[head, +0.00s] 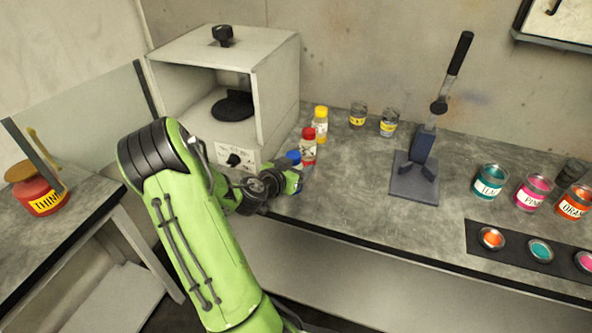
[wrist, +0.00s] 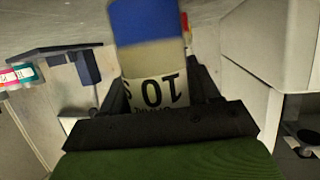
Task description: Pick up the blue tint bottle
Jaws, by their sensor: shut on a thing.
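The blue tint bottle has a blue cap and a pale label with dark print. In the wrist view the bottle (wrist: 150,65) stands between the dark jaws, with its label reading upside down. My gripper (wrist: 160,98) is shut on it. In the head view the blue cap (head: 293,156) shows at the end of my green arm, and my gripper (head: 290,180) is around the bottle at the bench's front edge. The bottle's lower part is hidden by the gripper. I cannot tell whether it touches the bench.
A red-capped bottle (head: 309,147) stands close behind, with a yellow-capped bottle (head: 320,123) beyond. A white spray booth (head: 275,90) is just left. Two small jars (head: 389,123) stand at the back. A lever press (head: 414,180) and paint cans (head: 490,181) are to the right. The bench middle (head: 355,200) is clear.

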